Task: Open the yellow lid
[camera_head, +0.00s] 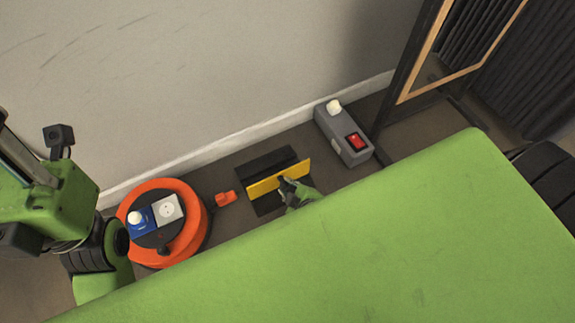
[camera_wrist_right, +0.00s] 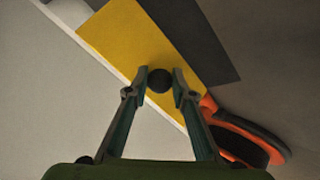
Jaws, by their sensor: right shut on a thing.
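The yellow lid (camera_head: 264,186) shows in the head view as a narrow slanted band across a flat black box (camera_head: 266,163) on the floor by the wall. Black surface shows on both sides of it. The lid seems tilted up, but I cannot tell how far.
An orange cable reel (camera_head: 199,205) with sockets stands left of the box, with a small orange piece (camera_head: 225,198) between. A grey box with a red switch (camera_head: 356,142) is to the right. The wall's white skirting (camera_head: 232,139) runs behind, and a framed stand (camera_head: 408,85) is at right.

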